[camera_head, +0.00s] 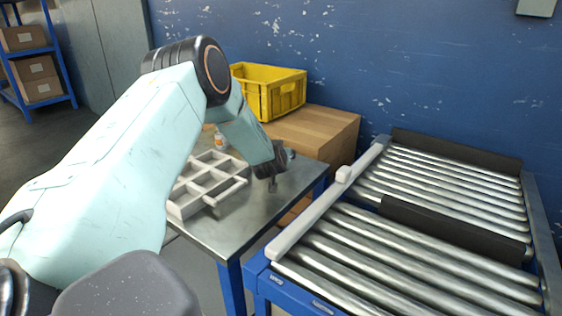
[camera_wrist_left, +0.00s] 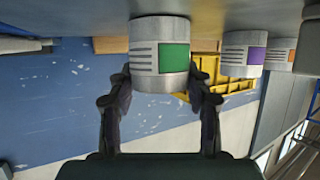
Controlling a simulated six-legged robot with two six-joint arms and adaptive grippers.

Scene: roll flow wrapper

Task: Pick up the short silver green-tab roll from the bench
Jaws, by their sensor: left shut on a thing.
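The short silver roll with a green tab (camera_wrist_left: 145,57) is between the two dark fingers of my left gripper (camera_wrist_left: 160,80) in the left wrist view. The fingers touch it on both sides and are shut on it. That view is upside down, with the bench surface at the top; I cannot tell whether the roll still touches the bench. In the head view my left gripper (camera_head: 272,183) is low over the right part of the metal bench (camera_head: 240,230), and the roll is not clearly visible there. My right gripper is not in view.
A purple-tab roll (camera_wrist_left: 238,55) and an orange-tab roll (camera_wrist_left: 279,57) stand beside the held one. A white compartment tray (camera_head: 187,211) lies left of my gripper. Behind are a cardboard box (camera_head: 330,130) and yellow crate (camera_head: 285,97). A roller conveyor (camera_head: 400,250) is at right.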

